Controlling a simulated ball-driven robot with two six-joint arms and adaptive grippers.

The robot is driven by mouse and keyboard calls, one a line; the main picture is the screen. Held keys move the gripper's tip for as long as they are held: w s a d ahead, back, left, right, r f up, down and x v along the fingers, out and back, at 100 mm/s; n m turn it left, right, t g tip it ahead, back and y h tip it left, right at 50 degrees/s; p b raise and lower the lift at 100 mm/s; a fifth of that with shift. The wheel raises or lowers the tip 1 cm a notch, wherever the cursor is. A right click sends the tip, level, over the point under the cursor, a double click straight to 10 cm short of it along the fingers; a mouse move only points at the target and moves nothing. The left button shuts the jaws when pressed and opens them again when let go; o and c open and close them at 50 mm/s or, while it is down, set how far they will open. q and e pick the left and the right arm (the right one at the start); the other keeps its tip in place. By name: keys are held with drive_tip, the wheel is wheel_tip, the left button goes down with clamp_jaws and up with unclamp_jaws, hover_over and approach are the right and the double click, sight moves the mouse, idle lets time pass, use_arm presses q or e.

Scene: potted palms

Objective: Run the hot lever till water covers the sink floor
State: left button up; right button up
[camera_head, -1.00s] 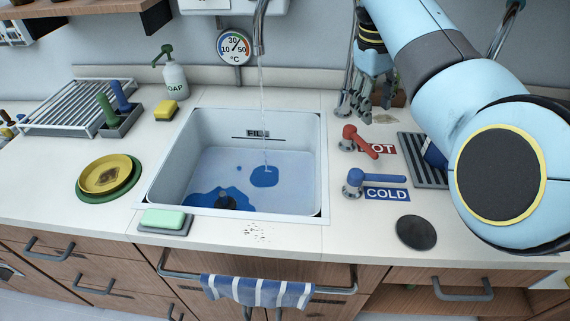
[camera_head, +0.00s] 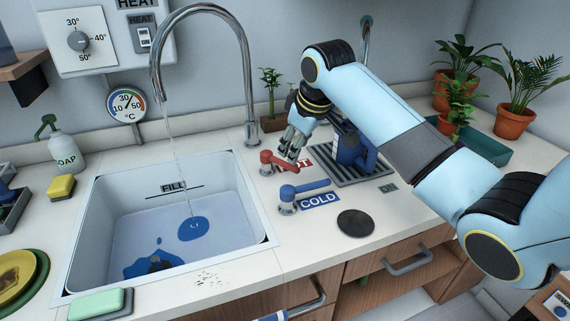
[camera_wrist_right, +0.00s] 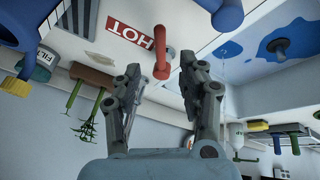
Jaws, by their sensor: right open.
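The red hot lever (camera_head: 280,160) stands right of the sink beside its HOT label. My right gripper (camera_head: 297,147) is at the lever, fingers pointing down. In the right wrist view the open jaws (camera_wrist_right: 162,68) have the lever (camera_wrist_right: 162,52) between the fingertips; I cannot tell if they touch it. A thin water stream (camera_head: 179,150) falls from the tall spout (camera_head: 246,70) into the white sink (camera_head: 100,215). Dark blue patches lie where it lands (camera_head: 194,228) and near the drain; the rest of the floor is pale. A FILL line (camera_head: 174,193) marks the back wall. My left gripper is out of view.
The blue cold lever (camera_head: 303,188) stands just in front of the hot one. A black disc (camera_head: 355,223) lies on the counter. Potted palms (camera_head: 515,122) stand at right. A temperature gauge (camera_head: 127,104) hangs behind the sink.

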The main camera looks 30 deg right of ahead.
sight(289, 164)
drive_tip(key=x, duration=0.6)
drive_tip(key=shift+w+f, duration=0.2)
drive_tip(key=shift+f, duration=0.3)
drive_tip(key=shift+c, duration=1.2)
clamp_jaws()
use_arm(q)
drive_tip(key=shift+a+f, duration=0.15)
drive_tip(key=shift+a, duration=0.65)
